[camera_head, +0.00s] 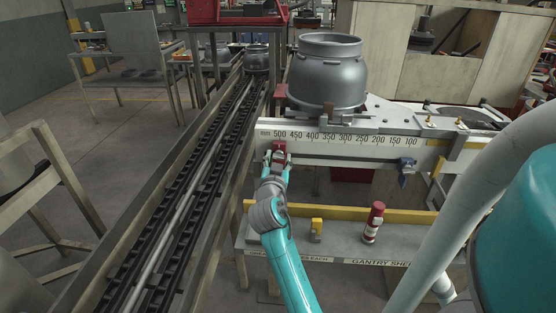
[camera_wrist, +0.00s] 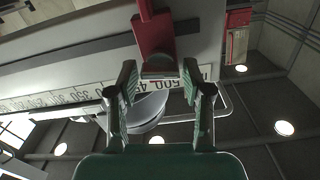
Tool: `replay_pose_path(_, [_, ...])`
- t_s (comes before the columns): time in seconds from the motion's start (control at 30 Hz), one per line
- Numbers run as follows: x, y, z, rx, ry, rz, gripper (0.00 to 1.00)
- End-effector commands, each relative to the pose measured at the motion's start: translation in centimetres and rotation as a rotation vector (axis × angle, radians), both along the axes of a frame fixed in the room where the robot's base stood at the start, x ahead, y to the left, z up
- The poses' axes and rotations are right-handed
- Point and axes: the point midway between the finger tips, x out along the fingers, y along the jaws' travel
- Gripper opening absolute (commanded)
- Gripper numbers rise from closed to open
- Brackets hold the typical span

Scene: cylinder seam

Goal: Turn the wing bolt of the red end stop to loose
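The red end stop (camera_head: 279,150) sits on the pale scale rail (camera_head: 345,139), near the 500 end. In the wrist view the red end stop (camera_wrist: 153,34) stands upright in the picture, with a grey and red piece at its lower end that may be the wing bolt (camera_wrist: 158,66). My gripper (camera_head: 276,168) is just in front of and below the end stop. In the wrist view my gripper (camera_wrist: 158,72) is open, its fingertips on either side of that lower piece, with gaps visible. The bolt's exact angle is too small to tell.
A blue clamp (camera_head: 406,169) hangs on the rail farther right. A grey cylinder (camera_head: 327,72) stands above the rail. A lower shelf (camera_head: 340,246) holds a red and white bottle (camera_head: 373,222) and a yellow block (camera_head: 316,228). A chain conveyor (camera_head: 185,185) runs along the left.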

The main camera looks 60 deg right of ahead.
Motion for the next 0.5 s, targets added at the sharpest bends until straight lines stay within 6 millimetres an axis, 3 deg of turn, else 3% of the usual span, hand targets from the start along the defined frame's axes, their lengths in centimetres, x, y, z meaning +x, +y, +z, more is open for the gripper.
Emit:
replay_pose_path(0.33, [0.0,0.1,0.0,0.0,-0.001,0.0,0.65])
replay_pose_path(0.5, [-0.4,1.4,-0.1,0.0,0.0,0.003,0.65])
